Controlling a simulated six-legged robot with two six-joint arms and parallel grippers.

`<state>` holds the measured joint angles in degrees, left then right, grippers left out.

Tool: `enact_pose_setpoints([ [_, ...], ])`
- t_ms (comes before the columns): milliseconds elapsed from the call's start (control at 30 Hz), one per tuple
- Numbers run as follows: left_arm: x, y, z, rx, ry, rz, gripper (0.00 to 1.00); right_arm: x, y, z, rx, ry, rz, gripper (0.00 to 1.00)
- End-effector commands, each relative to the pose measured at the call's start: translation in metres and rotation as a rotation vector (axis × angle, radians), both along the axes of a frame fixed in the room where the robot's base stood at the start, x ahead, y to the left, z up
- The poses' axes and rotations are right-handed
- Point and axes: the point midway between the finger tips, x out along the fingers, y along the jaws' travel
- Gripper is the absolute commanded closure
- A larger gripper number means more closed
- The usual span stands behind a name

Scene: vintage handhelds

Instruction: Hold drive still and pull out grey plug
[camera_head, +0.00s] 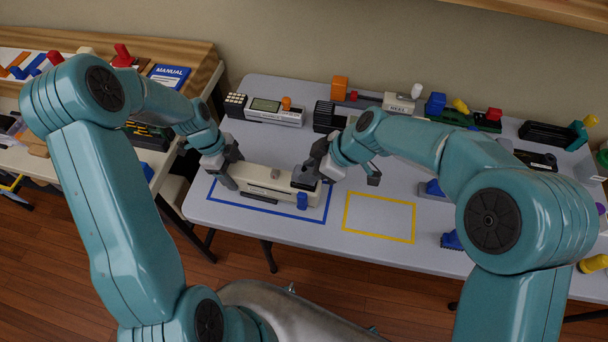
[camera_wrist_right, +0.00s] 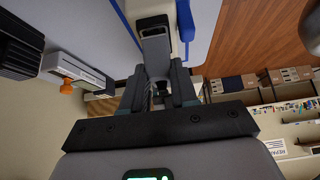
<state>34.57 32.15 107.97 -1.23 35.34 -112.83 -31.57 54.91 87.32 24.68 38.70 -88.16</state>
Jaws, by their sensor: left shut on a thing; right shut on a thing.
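The drive (camera_head: 262,180), a long beige box with a dark slot on its front, lies inside the blue outline on the table. My left gripper (camera_head: 229,176) is shut on the drive's left end. My right gripper (camera_head: 316,172) is at the drive's right end, shut on the grey plug (camera_wrist_right: 156,46). In the right wrist view the plug sits between the fingers (camera_wrist_right: 160,88), against the end of the drive (camera_wrist_right: 150,8). Whether the plug is still fully seated cannot be told. The gripper partly hides the plug in the head view.
A blue piece (camera_head: 302,201) stands at the drive's front right corner. An empty yellow outline (camera_head: 380,238) lies to the right, on clear table. A blue connector (camera_head: 451,241) lies near the front edge.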

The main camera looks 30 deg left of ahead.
Motion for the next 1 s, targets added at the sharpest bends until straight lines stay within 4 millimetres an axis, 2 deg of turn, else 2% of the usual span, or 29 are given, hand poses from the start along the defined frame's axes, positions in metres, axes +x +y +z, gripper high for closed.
enact_pose_setpoints([
  [533,-0.002,0.000,-0.002,-0.002,0.004,-0.001,1.00,0.000,0.000,0.012,0.002,-0.003,0.001,1.00],
  [1000,-0.002,-0.001,-0.002,-0.002,0.004,-0.001,1.00,0.000,0.000,0.042,0.002,-0.003,0.001,1.00],
])
